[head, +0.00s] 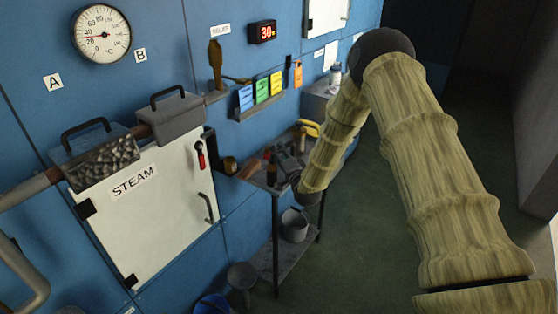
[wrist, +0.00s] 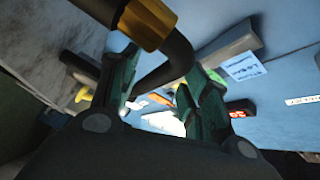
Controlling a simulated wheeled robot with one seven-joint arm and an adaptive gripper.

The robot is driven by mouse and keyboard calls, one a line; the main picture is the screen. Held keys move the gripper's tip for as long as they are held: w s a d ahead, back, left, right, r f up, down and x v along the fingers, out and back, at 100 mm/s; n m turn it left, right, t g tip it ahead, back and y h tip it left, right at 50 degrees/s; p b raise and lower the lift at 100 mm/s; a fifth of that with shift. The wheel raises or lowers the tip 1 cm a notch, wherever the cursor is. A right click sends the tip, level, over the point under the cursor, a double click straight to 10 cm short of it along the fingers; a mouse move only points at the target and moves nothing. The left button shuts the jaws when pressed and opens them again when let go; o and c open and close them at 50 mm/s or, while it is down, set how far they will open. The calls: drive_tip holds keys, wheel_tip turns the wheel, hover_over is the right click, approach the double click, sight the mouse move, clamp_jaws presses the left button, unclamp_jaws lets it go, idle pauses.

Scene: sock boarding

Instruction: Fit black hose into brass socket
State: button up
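My gripper (wrist: 160,82) has dark green fingers, spread apart with a visible gap between them in the wrist view. A bent black hose (wrist: 178,58) crosses at the fingertips. A brass collar (wrist: 147,22) sits around its upper part. I cannot tell whether the fingers press on the hose. In the head view my gripper (head: 286,167) is small and dark, above the cart beside the wall. A small round brass-coloured fitting (head: 229,165) is right of the steam cabinet; I cannot tell if it is the socket. The hose is not clear in the head view.
The cart (head: 265,186) stands against the blue wall, with a yellow item (head: 308,128) on top and a grey bucket (head: 294,226) below. The white steam cabinet (head: 150,215) is to the left. Coloured cards (head: 262,90) stand on a wall shelf. The floor at right is clear.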

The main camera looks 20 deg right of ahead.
clamp_jaws()
drive_tip(key=shift+r, duration=0.1)
